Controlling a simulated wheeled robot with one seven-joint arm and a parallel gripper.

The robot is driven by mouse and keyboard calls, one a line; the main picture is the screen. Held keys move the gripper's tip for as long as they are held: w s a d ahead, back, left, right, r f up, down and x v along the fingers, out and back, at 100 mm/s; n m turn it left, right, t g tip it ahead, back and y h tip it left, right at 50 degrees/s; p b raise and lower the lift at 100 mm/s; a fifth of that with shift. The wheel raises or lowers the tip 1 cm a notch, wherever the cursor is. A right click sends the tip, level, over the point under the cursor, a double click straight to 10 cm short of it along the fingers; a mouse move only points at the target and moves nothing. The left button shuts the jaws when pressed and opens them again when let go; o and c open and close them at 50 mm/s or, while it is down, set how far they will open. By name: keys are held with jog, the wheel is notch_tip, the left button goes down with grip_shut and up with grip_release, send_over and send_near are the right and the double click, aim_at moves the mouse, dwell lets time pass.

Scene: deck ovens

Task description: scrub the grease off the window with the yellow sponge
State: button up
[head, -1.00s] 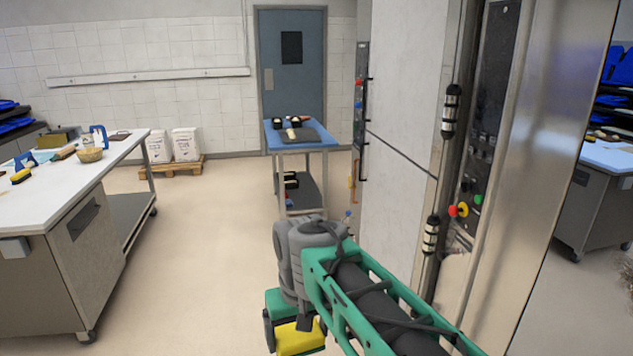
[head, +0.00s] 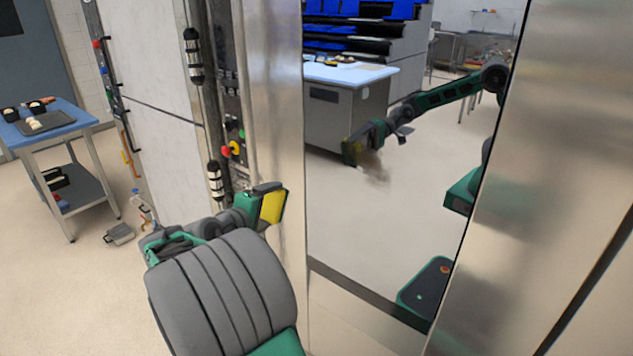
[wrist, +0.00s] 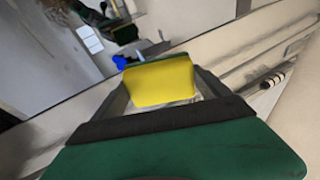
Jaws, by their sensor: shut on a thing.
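The yellow sponge (head: 273,207) is held in my gripper (head: 266,202), which is shut on it, left of the window in the head view. In the wrist view the sponge (wrist: 160,83) sits between the two dark fingers. The window (head: 400,225) is a tall, mirror-like pane in the steel front and reflects my arm, a table and the floor. A brownish smear, the grease (head: 374,170), shows on its upper middle. The sponge appears apart from the smear; I cannot tell whether it touches the steel beside the pane.
A steel frame (head: 275,120) borders the window on the left. A control panel (head: 232,145) with coloured buttons and a handle (head: 214,180) are left of it. A blue-topped trolley (head: 60,128) stands at the far left. Floor between is mostly clear.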

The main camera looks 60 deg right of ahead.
aim_at(343, 163)
jog(key=s+d+r+h, duration=0.1)
jog(key=s+d+r, duration=0.1)
jog(key=s, duration=0.1)
jog(key=s+d+r+g+h, duration=0.1)
jog(key=s+d+r, duration=0.1)
jog(key=s+d, duration=0.1)
jog(key=s+d+r+h, duration=0.1)
jog(key=s+d+r, duration=0.1)
jog(key=s, duration=0.2)
jog(key=shift+s+d+r+m+g+h, duration=0.2)
jog(key=shift+s+d+m+g+h, duration=0.1)
jog(key=shift+h, duration=0.1)
jog(key=shift+s+d+p, duration=0.15)
jog(key=shift+d+p, duration=0.2)
jog(key=shift+d, duration=1.05)
jog(key=shift+s+d+p, duration=0.1)
jog(key=shift+d+p, duration=0.2)
jog(key=shift+d, duration=1.05)
jog(key=shift+s+d, duration=0.2)
jog(key=shift+d, duration=0.75)
